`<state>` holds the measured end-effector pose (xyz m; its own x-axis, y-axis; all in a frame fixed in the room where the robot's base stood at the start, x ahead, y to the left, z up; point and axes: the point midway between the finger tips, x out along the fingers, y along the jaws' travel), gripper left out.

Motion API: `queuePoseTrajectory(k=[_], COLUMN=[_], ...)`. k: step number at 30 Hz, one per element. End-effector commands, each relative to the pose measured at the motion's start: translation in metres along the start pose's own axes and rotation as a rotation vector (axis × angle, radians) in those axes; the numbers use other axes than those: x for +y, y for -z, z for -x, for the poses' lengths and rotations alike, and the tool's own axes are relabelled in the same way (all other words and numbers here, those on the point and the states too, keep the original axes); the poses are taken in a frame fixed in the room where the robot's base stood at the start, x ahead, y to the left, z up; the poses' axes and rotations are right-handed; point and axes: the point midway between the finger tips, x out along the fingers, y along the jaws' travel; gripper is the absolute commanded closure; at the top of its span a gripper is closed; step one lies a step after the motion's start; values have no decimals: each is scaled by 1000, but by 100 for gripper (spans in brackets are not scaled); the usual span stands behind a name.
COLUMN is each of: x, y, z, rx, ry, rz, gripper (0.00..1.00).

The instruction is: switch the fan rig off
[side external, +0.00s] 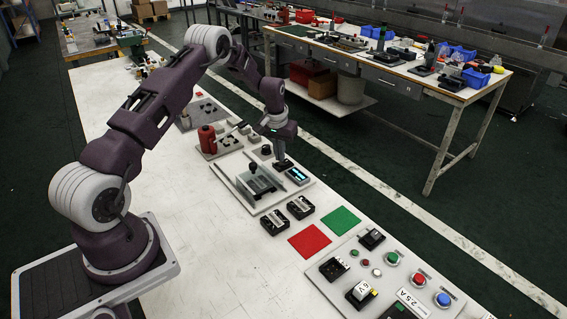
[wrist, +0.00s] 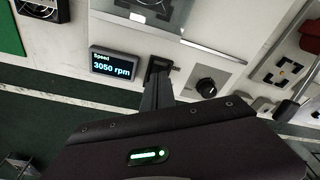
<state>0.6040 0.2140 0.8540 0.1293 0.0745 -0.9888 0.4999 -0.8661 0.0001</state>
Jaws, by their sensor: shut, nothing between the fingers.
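The fan rig (side external: 243,193) is a pale board on the bench with a grey, clear-sided unit on it; part of it shows at the top of the wrist view (wrist: 205,42). Its small display (wrist: 114,65) is lit and reads "Speed 3050 rpm"; it also shows in the side view (side external: 297,175). A small black switch block (wrist: 161,64) sits beside the display. A black round knob (wrist: 207,87) is on the other side. My gripper (wrist: 156,78) is shut and empty, pointing down with its tips at the switch block and partly hiding it. I cannot tell whether they touch.
Two black fan blocks (side external: 286,214) sit beside the rig, then a red mat (side external: 309,241), a green mat (side external: 339,220) and a button panel (side external: 385,280). A red cylinder (side external: 207,139) stands on a board behind. Bare bench lies toward my base.

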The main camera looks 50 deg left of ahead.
Motion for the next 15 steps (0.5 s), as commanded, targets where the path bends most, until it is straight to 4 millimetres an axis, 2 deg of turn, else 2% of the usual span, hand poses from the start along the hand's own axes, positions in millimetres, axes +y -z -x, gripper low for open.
queuePoseTrajectory(k=[15], x=[0], y=[-1], z=[-8], rx=[0], ry=[0], rz=[0], gripper=[100])
